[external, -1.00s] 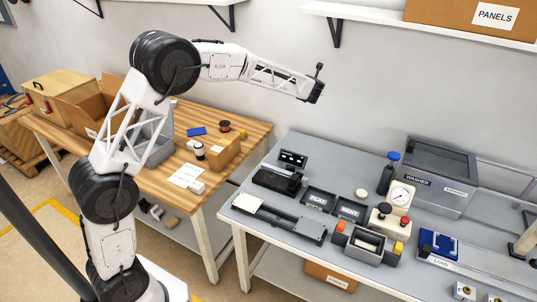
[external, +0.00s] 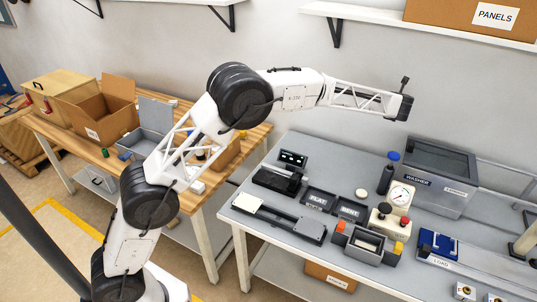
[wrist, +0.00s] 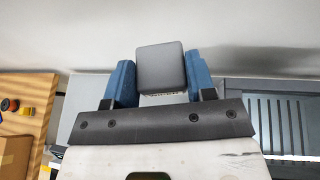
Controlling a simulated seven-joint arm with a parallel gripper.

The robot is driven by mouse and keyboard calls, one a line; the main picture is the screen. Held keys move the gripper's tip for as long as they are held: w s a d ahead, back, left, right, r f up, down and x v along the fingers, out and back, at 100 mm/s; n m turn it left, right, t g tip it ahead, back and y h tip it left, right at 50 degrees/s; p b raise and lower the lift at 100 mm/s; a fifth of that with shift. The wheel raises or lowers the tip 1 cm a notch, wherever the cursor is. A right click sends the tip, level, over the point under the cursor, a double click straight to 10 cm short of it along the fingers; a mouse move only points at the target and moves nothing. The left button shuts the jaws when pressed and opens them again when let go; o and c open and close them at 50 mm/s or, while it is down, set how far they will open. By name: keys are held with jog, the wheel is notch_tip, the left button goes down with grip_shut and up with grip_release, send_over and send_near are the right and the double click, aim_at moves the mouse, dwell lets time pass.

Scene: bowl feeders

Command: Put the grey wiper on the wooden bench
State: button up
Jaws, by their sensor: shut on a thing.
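My gripper (wrist: 161,82) has blue fingers in the wrist view and is shut on the grey wiper (wrist: 160,66), a dark grey block with a pale, bristly lower edge. In the external view the arm's end is high in front of the wall, above the back of the grey bench; the fingers and wiper cannot be made out there. The wooden bench (external: 256,137) is at the left of the external view, well left of the gripper and partly hidden by my arm. Its top also shows at the left edge of the wrist view (wrist: 32,86).
The wooden bench holds an open cardboard box (external: 105,120) and a grey bin (external: 145,142). A wall shelf (external: 430,28) is above right.

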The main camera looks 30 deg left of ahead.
jog(key=s+d+f+m+h, duration=0.1)
jog(key=s+d+f, duration=0.1)
jog(key=s+d, duration=0.95)
jog(key=s+d+f, duration=0.2)
jog(key=s+d, duration=0.2)
jog(key=d, duration=1.4)
jog(key=s+d+f+m+h, duration=0.1)
jog(key=s+d+f, duration=0.1)
jog(key=s+d, duration=0.95)
jog(key=w+d+f, duration=0.1)
jog(key=d+f, duration=0.1)
jog(key=f, duration=0.7)
jog(key=w+d+f, duration=0.1)
jog(key=w+f, duration=0.1)
jog(key=f, duration=0.6)
jog(key=shift+w+d+f, duration=0.25)
jog(key=shift+d+f, duration=0.1)
jog(key=shift+f, duration=0.05)
jog(key=shift+f, duration=0.1)
jog(key=shift+f, duration=3)
jog(key=shift+f, duration=1.85)
jog(key=shift+f, duration=0.2)
